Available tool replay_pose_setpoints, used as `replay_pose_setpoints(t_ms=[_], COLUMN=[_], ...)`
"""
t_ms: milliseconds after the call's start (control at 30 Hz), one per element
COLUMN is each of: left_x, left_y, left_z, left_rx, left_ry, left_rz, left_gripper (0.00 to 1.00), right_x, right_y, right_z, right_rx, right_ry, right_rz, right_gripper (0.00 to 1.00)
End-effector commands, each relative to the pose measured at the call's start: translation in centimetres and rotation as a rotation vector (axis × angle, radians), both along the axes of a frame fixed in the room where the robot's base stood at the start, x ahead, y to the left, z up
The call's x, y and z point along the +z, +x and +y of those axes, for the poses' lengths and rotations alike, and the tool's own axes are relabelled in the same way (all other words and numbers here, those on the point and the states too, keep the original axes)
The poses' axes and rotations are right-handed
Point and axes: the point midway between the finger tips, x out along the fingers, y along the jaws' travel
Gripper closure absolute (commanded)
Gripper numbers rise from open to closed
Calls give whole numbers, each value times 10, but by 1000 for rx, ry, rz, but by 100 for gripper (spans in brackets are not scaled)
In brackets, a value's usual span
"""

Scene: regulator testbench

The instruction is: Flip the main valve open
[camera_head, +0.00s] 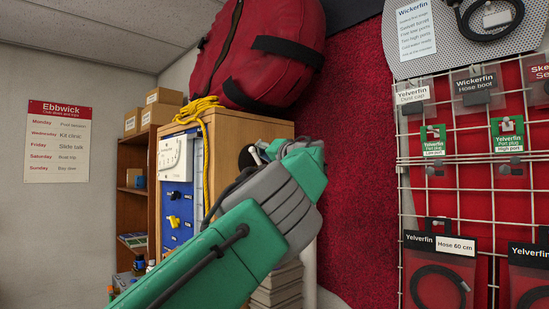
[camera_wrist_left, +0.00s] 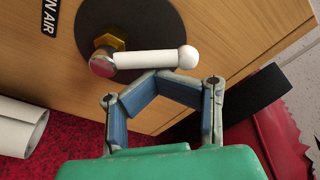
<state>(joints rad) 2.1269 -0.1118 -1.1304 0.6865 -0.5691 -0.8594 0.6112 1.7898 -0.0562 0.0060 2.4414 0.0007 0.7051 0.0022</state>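The main valve's lever (camera_wrist_left: 150,59) shows in the left wrist view as a white handle with a ball end, pointing right from a silver hub. A brass nut (camera_wrist_left: 109,40) and a black round plate (camera_wrist_left: 150,25) lie behind it on a wooden panel. My left gripper (camera_wrist_left: 150,77) is shut, its blue-padded fingers bent inward and their tips together with nothing between them. The tips are just below the lever in the picture; whether they touch it I cannot tell. In the head view my left wrist largely covers the valve area. My right gripper is not in view.
The wooden cabinet (camera_head: 250,128) carries a red bag (camera_head: 265,50) and yellow rope (camera_head: 197,108). A wire rack of hanging packets (camera_head: 440,270) stands at right. A wooden shelf with boxes (camera_head: 160,112) stands at left. A white roll (camera_wrist_left: 20,128) shows in the wrist view.

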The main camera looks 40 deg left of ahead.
Motion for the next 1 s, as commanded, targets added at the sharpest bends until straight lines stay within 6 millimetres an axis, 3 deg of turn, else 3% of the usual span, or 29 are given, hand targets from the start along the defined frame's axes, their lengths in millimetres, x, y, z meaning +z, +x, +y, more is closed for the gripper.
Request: replay_pose_setpoints(t_ms=[33,467,833,1000], left_x=[-5,1,-9,-10], left_y=[-6,-11,-19,-21], left_z=[10,-14,-7,-8], left_rx=[24,16,14,13], left_ry=[-10,-3,-29,-32], left_rz=[6,-129,-386,-417], left_gripper=[100,100,100,100], right_x=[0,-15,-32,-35], right_y=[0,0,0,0], right_z=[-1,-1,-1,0], right_rx=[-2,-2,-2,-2], right_ry=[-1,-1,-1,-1], right_rz=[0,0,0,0], right_gripper=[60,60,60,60])
